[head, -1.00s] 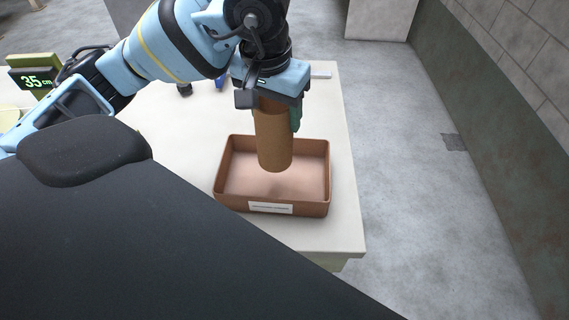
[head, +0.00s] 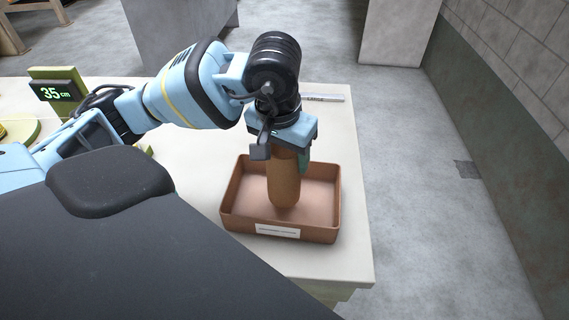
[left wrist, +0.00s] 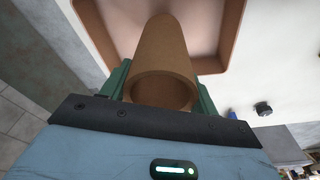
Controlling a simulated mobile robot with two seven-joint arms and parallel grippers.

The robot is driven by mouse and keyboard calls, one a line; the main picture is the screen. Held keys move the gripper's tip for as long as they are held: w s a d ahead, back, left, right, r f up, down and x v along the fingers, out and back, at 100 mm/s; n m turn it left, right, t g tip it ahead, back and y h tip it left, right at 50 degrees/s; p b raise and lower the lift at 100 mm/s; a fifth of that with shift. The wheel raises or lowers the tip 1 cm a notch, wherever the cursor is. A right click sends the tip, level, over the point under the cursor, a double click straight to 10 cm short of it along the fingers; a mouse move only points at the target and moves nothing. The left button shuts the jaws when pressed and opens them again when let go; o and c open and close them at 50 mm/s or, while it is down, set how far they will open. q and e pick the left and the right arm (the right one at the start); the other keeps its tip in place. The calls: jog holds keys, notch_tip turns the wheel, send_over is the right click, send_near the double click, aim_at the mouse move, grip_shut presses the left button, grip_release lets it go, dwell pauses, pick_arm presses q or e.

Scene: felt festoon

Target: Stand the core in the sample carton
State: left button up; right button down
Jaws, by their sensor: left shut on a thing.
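The core is a brown cardboard tube (head: 284,185), held upright in the head view. My left gripper (head: 287,158) is shut on its upper part, with a green finger beside it. In the left wrist view the core (left wrist: 165,50) shows its open hollow end between the green fingers of the left gripper (left wrist: 163,85). The sample carton (head: 233,214) is an open, shallow, reddish-brown tray with a white label on its front wall. The core's lower end is inside the carton's outline; I cannot tell whether it touches the floor. My right gripper is not in view.
The carton stands near the right front corner of a pale table (head: 345,255). A green display reading 35 cm (head: 57,93) stands at the far left. A grey strip (head: 322,99) lies at the table's back edge. Bare floor is to the right.

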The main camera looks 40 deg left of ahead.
pick_arm(q)
notch_tip(320, 180, down, 3)
jog(key=shift+f, duration=0.15)
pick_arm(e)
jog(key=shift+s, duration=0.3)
pick_arm(q)
jog(key=shift+f, duration=0.15)
jog(key=o, duration=0.9)
jog(key=shift+f, duration=0.1)
jog(key=shift+c, duration=0.2)
jog(key=o, duration=0.4)
jog(key=shift+o, duration=0.2)
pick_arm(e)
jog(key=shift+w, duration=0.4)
